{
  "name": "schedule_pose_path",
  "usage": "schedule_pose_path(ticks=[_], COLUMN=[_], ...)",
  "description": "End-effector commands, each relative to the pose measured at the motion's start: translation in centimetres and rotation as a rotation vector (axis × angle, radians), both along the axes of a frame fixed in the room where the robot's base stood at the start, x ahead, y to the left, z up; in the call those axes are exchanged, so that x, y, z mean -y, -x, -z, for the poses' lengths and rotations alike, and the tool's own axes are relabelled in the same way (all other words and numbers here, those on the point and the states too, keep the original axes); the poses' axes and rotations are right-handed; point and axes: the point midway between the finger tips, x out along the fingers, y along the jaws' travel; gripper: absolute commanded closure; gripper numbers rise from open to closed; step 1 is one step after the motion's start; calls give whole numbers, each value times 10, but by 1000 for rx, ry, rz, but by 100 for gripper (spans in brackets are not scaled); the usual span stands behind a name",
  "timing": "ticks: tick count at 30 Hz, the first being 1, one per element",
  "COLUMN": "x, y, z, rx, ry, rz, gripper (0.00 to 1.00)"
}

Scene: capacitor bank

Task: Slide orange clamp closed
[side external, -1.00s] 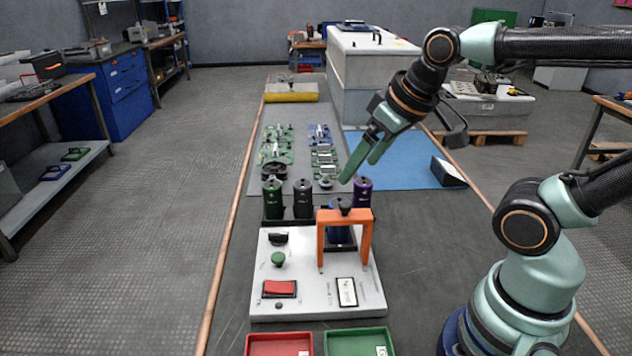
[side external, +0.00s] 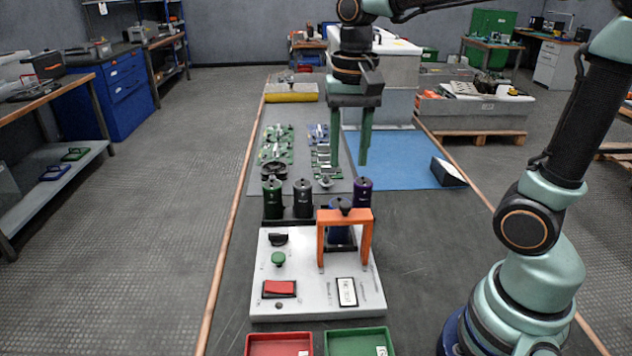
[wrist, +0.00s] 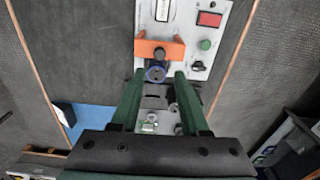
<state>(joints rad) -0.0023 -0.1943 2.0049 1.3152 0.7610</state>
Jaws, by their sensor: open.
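The orange clamp (side external: 345,219) stands upright as an arch on the white panel, with a dark knob on its top bar. A dark blue capacitor (side external: 338,235) stands behind and partly under the arch. In the wrist view the clamp (wrist: 173,49) lies above the blue capacitor's round top (wrist: 155,73), close beside it. My gripper (side external: 349,163) hangs above and behind the clamp, fingers pointing down, open and empty. In the wrist view my gripper (wrist: 156,78) has its green fingers spread wide, with the capacitor between their tips in the picture; it touches nothing that I can see.
Green (side external: 272,198), black (side external: 303,199) and purple (side external: 362,193) capacitors stand in the row behind the panel. The white panel (side external: 318,308) carries a red switch (side external: 279,289) and green button (side external: 278,259). Red (side external: 279,343) and green (side external: 358,342) trays lie in front.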

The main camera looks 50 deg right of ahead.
Motion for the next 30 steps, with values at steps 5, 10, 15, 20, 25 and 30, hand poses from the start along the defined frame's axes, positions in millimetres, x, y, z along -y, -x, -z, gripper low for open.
schedule_pose_path(ticks=[5,10,15,20,25,30], x=[0,0,0,0,0,0], y=[-1,-1,0,-1,-1,0], z=[4,15,31,45,61,75], rx=[-20,-19,-20,-19,-18,-20], ry=[0,-1,0,-1,0,0], rz=[31,29,28,27,27,27], gripper=[55,55,55,55,55,55])
